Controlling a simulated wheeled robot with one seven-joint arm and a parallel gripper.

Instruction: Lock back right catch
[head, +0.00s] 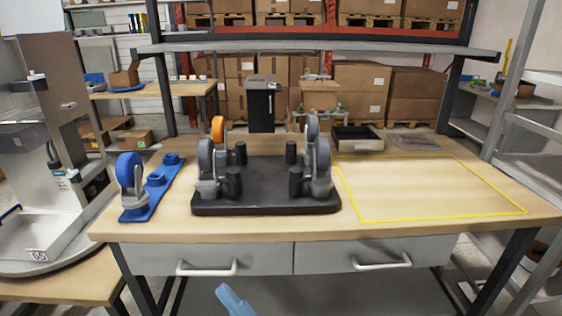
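A dark fixture plate (265,205) lies near the middle of the wooden workbench. It holds upright wheel-like units at its corners: a grey one at back right (312,128), partly hidden by the grey front right one (322,160), a grey one at front left (206,160) and an orange one at back left (218,129). Short black posts stand on the inner side of the units; one is by the back right unit (291,152). The back right catch is too small to make out, so its state cannot be told. My gripper's fingers do not show.
A blue bracket with a blue wheel (148,190) stands left of the plate. A yellow outline (440,219) marks bare bench at right. A black open box (357,138) stands behind. A metal machine (40,130) stands far left. A pale blue piece (235,301) shows at the bottom edge.

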